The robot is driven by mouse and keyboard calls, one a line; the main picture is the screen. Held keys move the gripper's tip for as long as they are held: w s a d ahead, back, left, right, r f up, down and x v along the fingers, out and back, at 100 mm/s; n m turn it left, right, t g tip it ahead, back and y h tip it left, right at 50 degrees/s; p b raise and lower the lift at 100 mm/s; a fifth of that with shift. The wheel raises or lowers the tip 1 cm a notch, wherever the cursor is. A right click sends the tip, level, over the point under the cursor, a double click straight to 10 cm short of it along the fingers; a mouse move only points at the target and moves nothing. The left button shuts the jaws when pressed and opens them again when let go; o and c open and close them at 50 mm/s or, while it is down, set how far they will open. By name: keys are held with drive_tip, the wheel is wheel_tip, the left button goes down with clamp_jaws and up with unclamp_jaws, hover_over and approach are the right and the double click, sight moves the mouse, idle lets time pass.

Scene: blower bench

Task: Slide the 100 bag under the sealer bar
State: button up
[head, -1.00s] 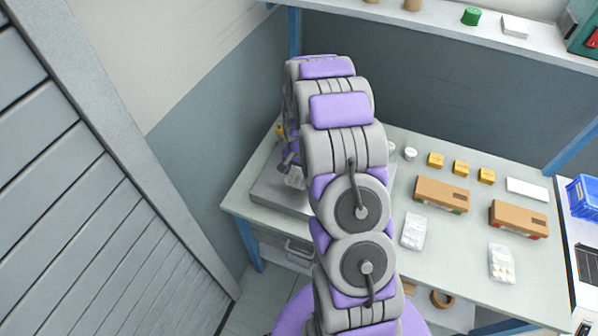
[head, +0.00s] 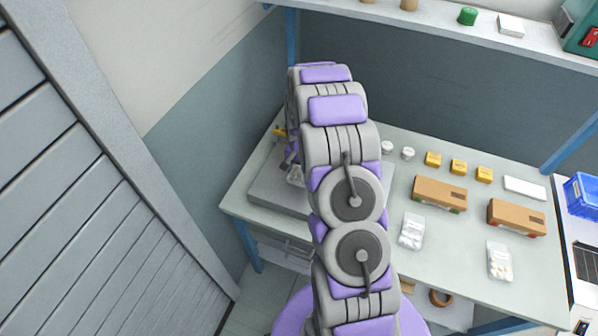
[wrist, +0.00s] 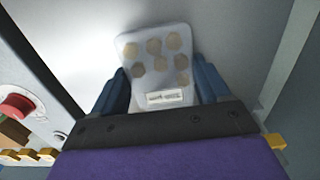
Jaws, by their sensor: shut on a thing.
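A clear bag (wrist: 155,58) with several round beige pieces and a small white label is held in my gripper (wrist: 162,86), between two dark blue fingers in the wrist view. The label is too small to read. In the head view a bit of the bag (head: 295,174) shows beside my arm, over a flat grey plate (head: 262,188) at the left end of the bench. My arm hides most of the gripper there. I cannot make out a sealer bar for certain, nor whether the bag touches the plate.
The bench (head: 455,265) holds two brown cartons (head: 440,194), two other clear bags (head: 411,231) (head: 499,260), several small yellow boxes (head: 433,159) and white jars (head: 408,153). A blue crate (head: 582,195) stands at the right. A red knob (wrist: 18,106) shows left in the wrist view.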

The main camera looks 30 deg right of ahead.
drive_tip(key=shift+w+d, duration=0.85)
drive_tip(key=shift+d, duration=0.25)
drive_tip(key=shift+w+d, duration=0.85)
drive_tip(key=shift+d, duration=0.25)
drive_tip(key=shift+f+p, duration=0.15)
drive_tip(key=shift+p, duration=0.15)
drive_tip(key=o, duration=1.2)
drive_tip(key=shift+c, duration=0.2)
